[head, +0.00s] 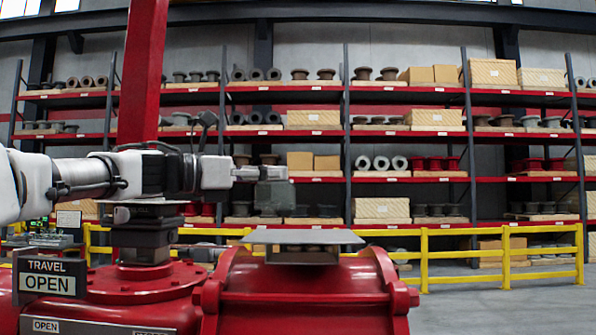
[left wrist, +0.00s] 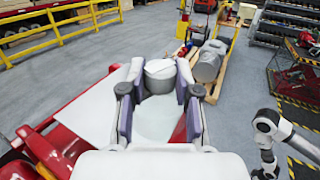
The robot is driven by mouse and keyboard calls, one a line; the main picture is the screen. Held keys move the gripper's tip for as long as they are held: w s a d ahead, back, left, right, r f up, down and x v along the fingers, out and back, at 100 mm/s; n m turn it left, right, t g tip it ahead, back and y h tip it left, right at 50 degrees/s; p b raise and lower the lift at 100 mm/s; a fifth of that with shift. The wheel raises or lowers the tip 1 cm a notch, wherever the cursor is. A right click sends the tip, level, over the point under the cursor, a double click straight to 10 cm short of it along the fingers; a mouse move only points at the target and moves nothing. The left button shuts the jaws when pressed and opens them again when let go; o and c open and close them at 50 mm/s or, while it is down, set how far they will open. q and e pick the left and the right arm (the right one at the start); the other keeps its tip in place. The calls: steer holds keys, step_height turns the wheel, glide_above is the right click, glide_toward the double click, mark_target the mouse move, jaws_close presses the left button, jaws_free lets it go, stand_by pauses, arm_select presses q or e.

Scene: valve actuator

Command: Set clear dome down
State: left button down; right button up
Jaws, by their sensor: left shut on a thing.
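The clear dome (head: 274,200) looks smoky and see-through in the head view. My left gripper (head: 246,173) reaches in from the left and is shut on it. The dome hangs above the flat grey plate (head: 318,237), with a visible gap under it. In the left wrist view the dome (left wrist: 160,77) shows as a pale round shape between the two fingers of my left gripper (left wrist: 160,105). The pale plate (left wrist: 85,120) lies lower and to the left there. My right gripper is not in view.
The plate sits on a big red actuator body (head: 300,285). A black block (head: 145,240) and a TRAVEL OPEN sign (head: 50,279) stand left of it. A yellow railing (head: 470,232) and loaded shelves (head: 410,180) are behind. A wooden pallet (left wrist: 218,60) lies on the floor.

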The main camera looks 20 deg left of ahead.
arm_select(q)
steer(key=w+d+p, duration=0.1)
steer(key=w, duration=0.2)
steer(key=w+d+f+p, duration=0.1)
steer(key=w, duration=0.2)
steer(key=w+d+f+p, duration=0.1)
steer(key=w+p, duration=0.1)
steer(key=w, duration=0.2)
steer(key=f, duration=0.1)
steer(key=s+f, duration=0.1)
steer(key=shift+a+f, duration=0.15)
steer(key=shift+f, duration=0.25)
steer(key=shift+w+a+f, duration=0.1)
steer(key=shift+w+f, duration=0.2)
steer(key=shift+w, duration=0.1)
steer(key=c, duration=1)
jaws_free()
steer(key=shift+o, duration=0.9)
steer(key=shift+d, duration=0.2)
steer(key=shift+s+a, duration=0.1)
steer(key=shift+s, duration=0.1)
steer(key=shift+r, duration=0.2)
